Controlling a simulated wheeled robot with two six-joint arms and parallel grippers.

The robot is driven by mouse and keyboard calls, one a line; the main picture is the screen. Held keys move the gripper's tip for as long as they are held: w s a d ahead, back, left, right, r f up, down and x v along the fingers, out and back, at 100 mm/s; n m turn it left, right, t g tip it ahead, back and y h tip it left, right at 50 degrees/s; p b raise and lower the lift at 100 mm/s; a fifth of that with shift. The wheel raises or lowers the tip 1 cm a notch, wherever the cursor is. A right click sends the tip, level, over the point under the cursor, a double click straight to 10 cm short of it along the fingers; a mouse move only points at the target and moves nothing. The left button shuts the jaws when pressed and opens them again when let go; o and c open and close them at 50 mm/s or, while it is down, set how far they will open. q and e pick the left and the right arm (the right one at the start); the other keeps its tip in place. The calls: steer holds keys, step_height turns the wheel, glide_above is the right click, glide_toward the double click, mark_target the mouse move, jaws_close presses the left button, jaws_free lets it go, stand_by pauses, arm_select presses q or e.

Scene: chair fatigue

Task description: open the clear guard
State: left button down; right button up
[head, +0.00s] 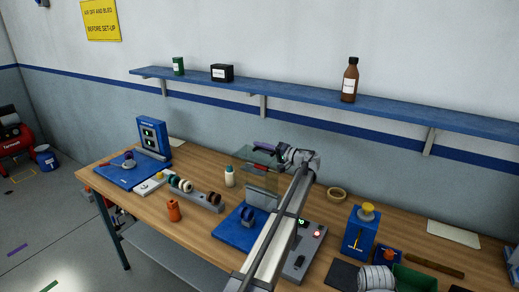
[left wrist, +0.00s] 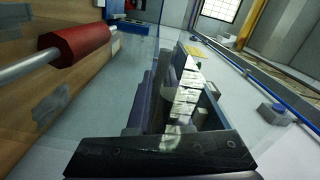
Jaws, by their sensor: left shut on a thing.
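The clear guard (head: 246,154) is a see-through, faintly green panel standing above the blue base (head: 228,236) of a fixture at the middle of the bench. A red grip (head: 261,167) shows by it, and a red cylinder on a grey rod (left wrist: 75,45) shows at the left of the left wrist view. My left gripper (head: 276,151) is at the guard's upper right and is shut on part of it. The exact contact is hard to make out. In the left wrist view the jaws (left wrist: 175,100) fill the middle. My right gripper is not in view.
A grey control box (head: 303,250) with lit buttons stands right of the fixture, partly behind my arm. A white bottle (head: 229,176), an orange bottle (head: 174,211) and a spool rack (head: 198,196) stand left. A blue shelf (head: 290,93) runs above. A tape roll (head: 337,194) lies behind.

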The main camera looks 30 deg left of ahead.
arm_select(q)
steer(key=shift+w+f, duration=0.15)
steer(key=shift+w, duration=0.15)
steer(key=c, duration=0.8)
jaws_free()
steer(key=shift+c, duration=0.2)
steer(key=d, duration=0.7)
steer(key=shift+s+d, duration=0.3)
steer(key=shift+d, duration=0.1)
steer(key=shift+d, duration=0.1)
